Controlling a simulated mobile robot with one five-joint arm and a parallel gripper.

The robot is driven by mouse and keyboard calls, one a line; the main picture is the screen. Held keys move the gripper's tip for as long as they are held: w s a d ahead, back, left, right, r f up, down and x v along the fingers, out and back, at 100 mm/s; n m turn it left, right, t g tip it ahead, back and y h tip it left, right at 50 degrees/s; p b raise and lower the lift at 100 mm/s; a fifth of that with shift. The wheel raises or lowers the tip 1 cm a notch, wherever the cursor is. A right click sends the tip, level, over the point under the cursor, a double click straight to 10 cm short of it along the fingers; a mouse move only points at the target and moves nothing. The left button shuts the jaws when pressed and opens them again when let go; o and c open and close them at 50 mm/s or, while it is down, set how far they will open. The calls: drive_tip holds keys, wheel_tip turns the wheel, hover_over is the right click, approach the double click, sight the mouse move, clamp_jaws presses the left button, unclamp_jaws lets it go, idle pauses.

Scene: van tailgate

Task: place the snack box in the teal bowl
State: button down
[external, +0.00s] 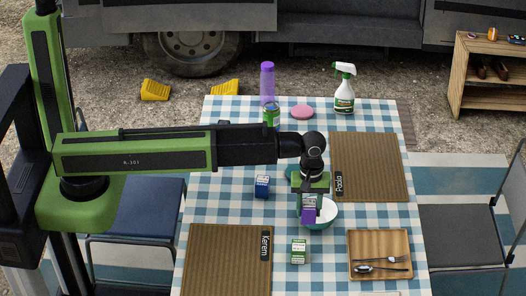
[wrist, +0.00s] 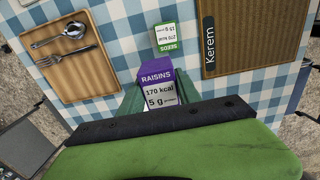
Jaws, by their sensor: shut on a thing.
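My gripper (external: 309,200) points down and is shut on a purple snack box (external: 309,215), labelled RAISINS in the wrist view (wrist: 158,86). The box sits between the green fingers. The teal bowl (external: 327,214), with a white inside, is right behind and around the box in the external view. I cannot tell whether the box is above the bowl or inside its rim. The bowl is hidden in the wrist view. A green and white SEEDS box (external: 299,251) stands apart in front of the bowl; it also shows in the wrist view (wrist: 166,38).
A dark blue box (external: 262,187) stands left of my gripper. A wooden tray (external: 353,262) with fork and spoon lies front right. Placemats lie front left (external: 215,262) and back right (external: 375,165). A can (external: 271,115), purple bottle (external: 267,82) and spray bottle (external: 344,92) stand at the back.

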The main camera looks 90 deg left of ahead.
drive_tip(key=w+a+f+b, duration=0.1)
drive_tip(key=a+f+b, duration=0.1)
drive_tip(key=a, duration=0.1)
drive_tip(key=w+a+f+b, duration=0.1)
drive_tip(key=a+f+b, duration=0.1)
drive_tip(key=a, duration=0.2)
drive_tip(key=w+a+f+b, duration=0.1)
drive_tip(key=a+f+b, duration=0.2)
drive_tip(key=shift+w+a, duration=0.2)
drive_tip(key=shift+a, duration=0.45)
drive_tip(key=shift+f+b, duration=2.5)
drive_tip(key=shift+b, duration=0.05)
drive_tip(key=c, duration=0.9)
unclamp_jaws()
drive_tip(key=shift+r, duration=0.1)
drive_tip(key=shift+o, duration=0.2)
drive_tip(key=shift+r, duration=0.1)
wheel_tip(320, 180, up, 13)
drive_tip(key=p, duration=1.3)
drive_tip(key=s+d+m, duration=1.6)
drive_tip(key=d+m, duration=0.2)
drive_tip(key=shift+s+f, duration=0.2)
drive_tip(key=shift+s, duration=0.05)
